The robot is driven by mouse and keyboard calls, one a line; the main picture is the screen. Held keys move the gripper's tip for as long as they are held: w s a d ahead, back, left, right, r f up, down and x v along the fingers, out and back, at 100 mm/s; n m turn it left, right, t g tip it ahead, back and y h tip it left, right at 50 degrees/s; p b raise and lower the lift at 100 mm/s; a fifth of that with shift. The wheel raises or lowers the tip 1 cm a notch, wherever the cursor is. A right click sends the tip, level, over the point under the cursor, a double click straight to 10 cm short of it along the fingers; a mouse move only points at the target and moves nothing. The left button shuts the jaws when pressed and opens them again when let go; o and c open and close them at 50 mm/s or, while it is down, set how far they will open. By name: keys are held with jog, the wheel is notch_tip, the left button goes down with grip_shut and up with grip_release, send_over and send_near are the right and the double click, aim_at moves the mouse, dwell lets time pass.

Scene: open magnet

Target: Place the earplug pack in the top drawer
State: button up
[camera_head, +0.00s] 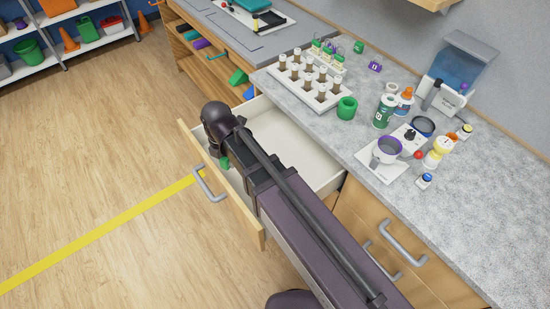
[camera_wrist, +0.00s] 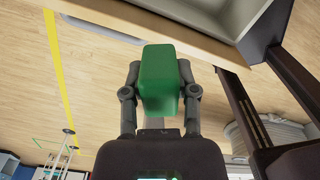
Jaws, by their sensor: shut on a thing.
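The green earplug pack (camera_wrist: 160,62) is a rounded block, clamped between the two dark fingers of my gripper (camera_wrist: 159,76) in the wrist view. In the head view only a small green part of it (camera_head: 225,162) shows beside my arm; the rest is hidden. The top drawer (camera_head: 322,172) is pulled out, with a white interior and a wooden front carrying a grey handle (camera_head: 210,187). My gripper is near the drawer's front panel, mostly hidden by my own arm. The pack's height relative to the drawer rim is unclear.
The speckled counter (camera_head: 430,215) holds a vial rack (camera_head: 307,82), a green cup (camera_head: 347,107), several bottles and a white device with a bowl (camera_head: 385,150). Another handle (camera_head: 402,240) is on the cabinet front. The wooden floor left of the drawer is clear.

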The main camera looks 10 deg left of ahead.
jog(key=shift+w, duration=0.15)
jog(key=w+f+m+b, duration=0.2)
jog(key=w+f+b, duration=0.6)
jog(key=w, duration=0.4)
jog(key=w+f+m+b, duration=0.3)
jog(key=w+f+b, duration=0.6)
jog(key=w, duration=0.4)
jog(key=shift+w+f, duration=0.15)
jog(key=shift+w, duration=0.1)
notch_tip(320, 180, down, 6)
jog(key=b, duration=0.6)
jog(key=shift+f, duration=0.1)
jog(key=shift+f+b, duration=0.1)
jog(key=shift+b, duration=0.25)
jog(key=shift+f+b, duration=1.8)
